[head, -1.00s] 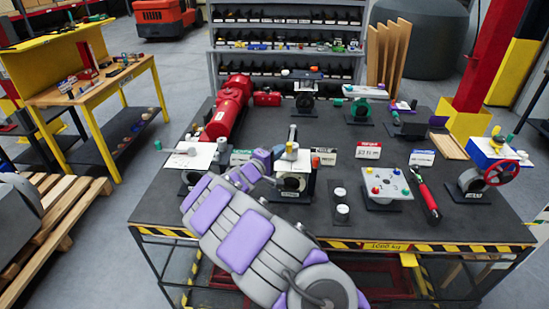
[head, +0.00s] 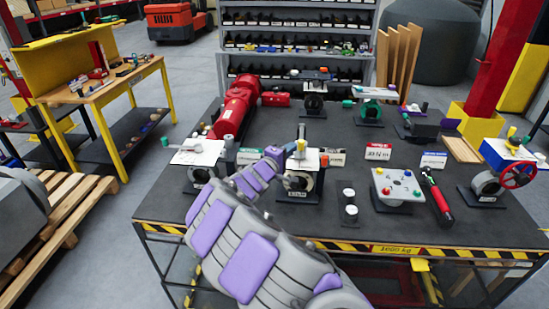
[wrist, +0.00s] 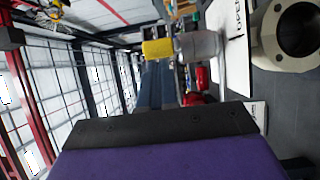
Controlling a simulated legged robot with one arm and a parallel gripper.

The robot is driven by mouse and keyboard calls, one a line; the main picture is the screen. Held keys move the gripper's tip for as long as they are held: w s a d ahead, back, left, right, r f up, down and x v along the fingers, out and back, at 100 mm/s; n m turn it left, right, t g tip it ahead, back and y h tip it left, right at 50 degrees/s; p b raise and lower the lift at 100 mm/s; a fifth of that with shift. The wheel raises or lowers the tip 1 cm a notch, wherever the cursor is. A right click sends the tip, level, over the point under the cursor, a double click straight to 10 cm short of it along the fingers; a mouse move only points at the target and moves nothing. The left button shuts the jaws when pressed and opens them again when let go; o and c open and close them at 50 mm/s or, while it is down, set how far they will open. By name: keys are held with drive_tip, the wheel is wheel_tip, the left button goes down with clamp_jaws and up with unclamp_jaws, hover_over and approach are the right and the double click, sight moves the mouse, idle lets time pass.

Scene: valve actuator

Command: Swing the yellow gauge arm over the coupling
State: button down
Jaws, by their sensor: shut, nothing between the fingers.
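In the wrist view a yellow block (wrist: 158,49) sits at the end of a grey cylinder (wrist: 199,45), beside a white plate (wrist: 236,45) lettered OPEN. A grey round opening (wrist: 296,32) is right of that plate. I cannot tell which part is the coupling. My gripper (head: 283,154) is shut and empty at the plate's left edge; contact is unclear.
Another valve with a white plate (head: 197,152) stands close on the left. A red cylinder (head: 236,108) is behind.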

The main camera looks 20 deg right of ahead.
drive_tip(key=w+a+p+v, duration=0.1)
drive_tip(key=w+v, duration=0.1)
drive_tip(key=v, duration=1)
drive_tip(key=s+d+r+m+g+h, duration=0.1)
drive_tip(key=s+d+r+m+g, duration=0.6)
drive_tip(key=s, duration=0.4)
drive_tip(key=s+d+m+g+y, duration=0.2)
drive_tip(key=s+d+g+y, duration=0.15)
drive_tip(key=s, duration=0.95)
drive_tip(key=s+a+f+g+y, duration=0.1)
drive_tip(key=s+a+f+y, duration=0.15)
drive_tip(key=s, duration=0.35)
drive_tip(key=s+a+f+y, duration=0.2)
drive_tip(key=s+a+y, duration=0.1)
drive_tip(key=s, duration=0.3)
drive_tip(key=s+a+f+n+y, duration=0.2)
drive_tip(key=s+a+y, duration=0.5)
drive_tip(key=a, duration=0.8)
drive_tip(key=s+f, duration=0.1)
drive_tip(key=s, duration=0.2)
drive_tip(key=shift+s, duration=0.2)
drive_tip(key=shift+f, duration=0.15)
